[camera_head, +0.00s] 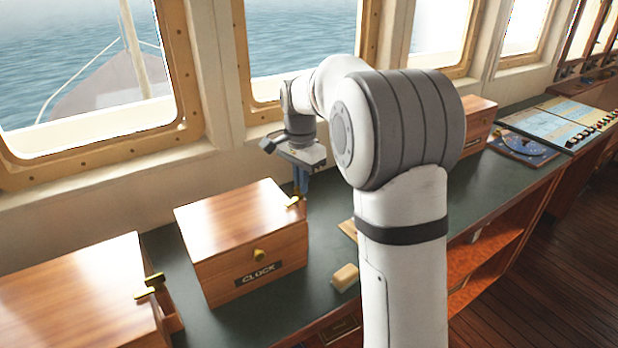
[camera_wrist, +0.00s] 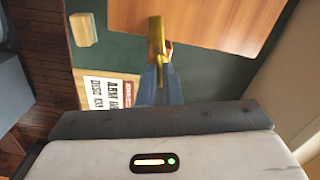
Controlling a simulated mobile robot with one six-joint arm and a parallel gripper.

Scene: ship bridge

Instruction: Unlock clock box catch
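The clock box (camera_head: 235,235), a varnished wooden box labelled CLOCK with a brass knob on its front, stands lidded on the dark green counter. Its brass catch (camera_head: 293,201) is at the right side, near the lid's edge. In the wrist view the catch (camera_wrist: 156,36) is a brass bar beside the box lid (camera_wrist: 215,22). My gripper (camera_head: 301,192) points down at the box's right side. In the wrist view its blue fingers (camera_wrist: 159,72) are close together at the near end of the catch, seemingly shut on it. The exact contact is partly hidden.
Another wooden box (camera_head: 85,290) with a brass catch stands at the left. A small tan block (camera_head: 345,277) lies on the counter right of the clock box. A printed card (camera_wrist: 110,92) lies near my fingers. Another box (camera_head: 478,120) stands further right.

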